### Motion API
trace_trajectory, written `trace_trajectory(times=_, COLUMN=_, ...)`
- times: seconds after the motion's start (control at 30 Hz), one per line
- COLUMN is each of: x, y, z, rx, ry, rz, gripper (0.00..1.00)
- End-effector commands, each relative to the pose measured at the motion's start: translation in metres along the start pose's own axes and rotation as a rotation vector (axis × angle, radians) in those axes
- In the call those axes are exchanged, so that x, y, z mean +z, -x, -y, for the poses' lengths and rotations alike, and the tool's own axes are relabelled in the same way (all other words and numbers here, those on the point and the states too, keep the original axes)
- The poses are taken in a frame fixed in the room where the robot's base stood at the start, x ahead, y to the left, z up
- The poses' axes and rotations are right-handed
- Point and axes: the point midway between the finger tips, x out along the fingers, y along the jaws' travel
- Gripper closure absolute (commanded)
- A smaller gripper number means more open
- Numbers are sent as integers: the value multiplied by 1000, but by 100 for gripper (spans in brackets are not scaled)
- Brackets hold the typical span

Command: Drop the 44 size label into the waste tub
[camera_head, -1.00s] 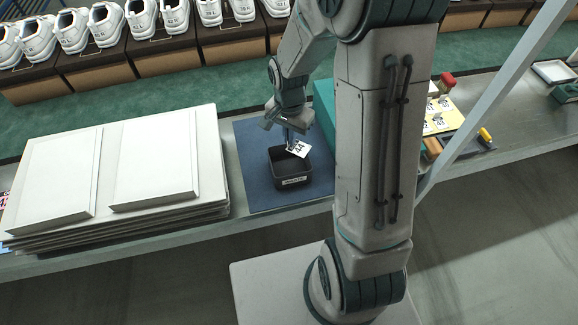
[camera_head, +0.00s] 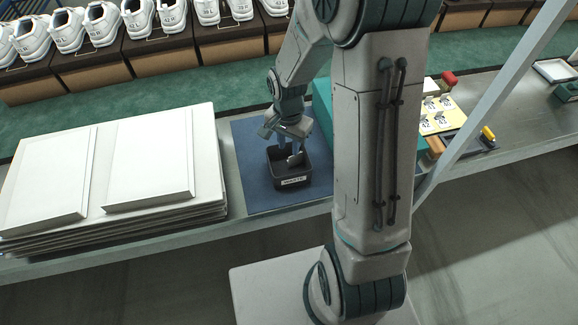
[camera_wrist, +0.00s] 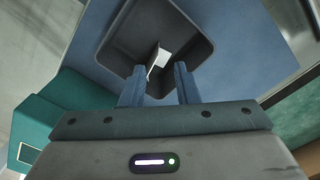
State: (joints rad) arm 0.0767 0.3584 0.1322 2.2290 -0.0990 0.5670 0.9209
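The black waste tub (camera_head: 293,181) stands on the blue mat with a white label on its front. The 44 size label (camera_head: 295,158) is a small pale card, tilted inside the tub's opening; its number cannot be read now. My gripper (camera_head: 292,149) is over the tub, pointing down. In the wrist view my gripper (camera_wrist: 160,70) has its two fingers apart with a clear gap. The label (camera_wrist: 160,57) shows there just beyond the fingertips, within the walls of the tub (camera_wrist: 193,22). Whether it touches the tub floor cannot be told.
The blue mat (camera_head: 252,178) is bare around the tub. Stacked white boards (camera_head: 150,170) lie to the left. A teal box (camera_head: 322,105) stands to the right, partly behind my arm. A yellow board with labels (camera_head: 441,116) lies farther right. White shoes on boxes line the back.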

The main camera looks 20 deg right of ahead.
Motion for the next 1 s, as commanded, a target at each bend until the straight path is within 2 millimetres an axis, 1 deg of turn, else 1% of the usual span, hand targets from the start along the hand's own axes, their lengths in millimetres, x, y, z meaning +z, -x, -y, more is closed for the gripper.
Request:
trace_trajectory(times=0.13, x=-1, y=8, z=0, rx=-1, ry=0, rz=-2, gripper=72)
trace_trajectory(times=0.27, x=-1, y=28, z=1, rx=-4, ry=0, rz=-4, gripper=72)
trace_trajectory(times=0.5, x=-1, y=84, z=1, rx=-5, ry=0, rz=-5, gripper=72)
trace_trajectory(times=0.6, x=-1, y=104, z=1, rx=-4, ry=0, rz=-4, gripper=72)
trace_trajectory(times=0.7, x=-1, y=120, z=1, rx=-4, ry=0, rz=-4, gripper=72)
trace_trajectory(times=0.83, x=0, y=133, z=0, rx=-2, ry=-1, rz=-1, gripper=72)
trace_trajectory(times=1.0, x=0, y=138, z=0, rx=-1, ry=0, rz=-1, gripper=72)
